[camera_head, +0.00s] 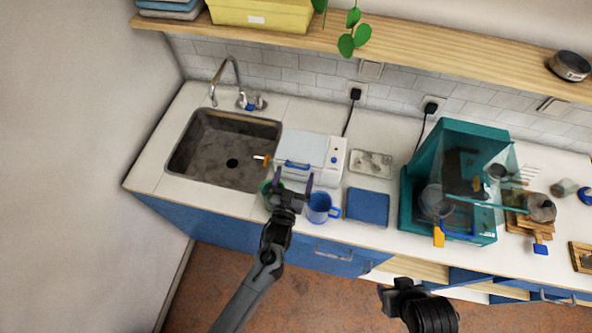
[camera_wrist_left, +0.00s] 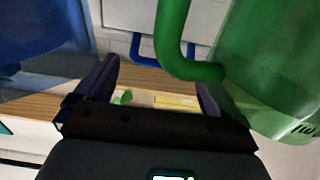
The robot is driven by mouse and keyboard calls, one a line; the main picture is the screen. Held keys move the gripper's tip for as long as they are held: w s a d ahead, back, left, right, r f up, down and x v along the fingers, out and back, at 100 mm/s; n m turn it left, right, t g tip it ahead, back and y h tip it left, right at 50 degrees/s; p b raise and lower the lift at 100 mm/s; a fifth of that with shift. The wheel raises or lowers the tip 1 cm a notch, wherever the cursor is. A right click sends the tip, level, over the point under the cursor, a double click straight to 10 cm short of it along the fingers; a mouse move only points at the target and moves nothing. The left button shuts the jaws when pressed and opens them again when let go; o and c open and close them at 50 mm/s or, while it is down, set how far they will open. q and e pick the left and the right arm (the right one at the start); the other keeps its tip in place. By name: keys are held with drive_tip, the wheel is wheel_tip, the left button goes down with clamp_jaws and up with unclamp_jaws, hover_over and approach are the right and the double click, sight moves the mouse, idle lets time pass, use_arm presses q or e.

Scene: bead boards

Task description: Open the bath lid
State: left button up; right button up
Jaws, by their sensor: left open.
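The bath is a white box (camera_head: 333,165) on the counter right of the sink. Its pale lid (camera_head: 304,147) looks shut and has a blue handle (camera_head: 297,165) along the front; the handle also shows in the left wrist view (camera_wrist_left: 143,55). My left gripper (camera_head: 292,179) is open and empty, in front of the bath, with its fingers pointing at the handle. A gap to the handle seems to remain, but its depth is hard to judge. My right gripper (camera_head: 392,294) is low at the front, away from the bath; its fingers are unclear.
A green mug (camera_wrist_left: 265,65) and a blue mug (camera_head: 319,208) stand close on either side of my left gripper. The green mug's handle crosses the wrist view near the fingers. A sink (camera_head: 182,160) lies left, a blue pad (camera_head: 367,206) and teal machine (camera_head: 408,215) right.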

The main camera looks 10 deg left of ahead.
use_arm(q)
drive_tip(key=shift+w+d, duration=0.15)
drive_tip(key=shift+w, duration=1.05)
drive_tip(key=c, duration=1.2)
drive_tip(key=shift+r, duration=0.1)
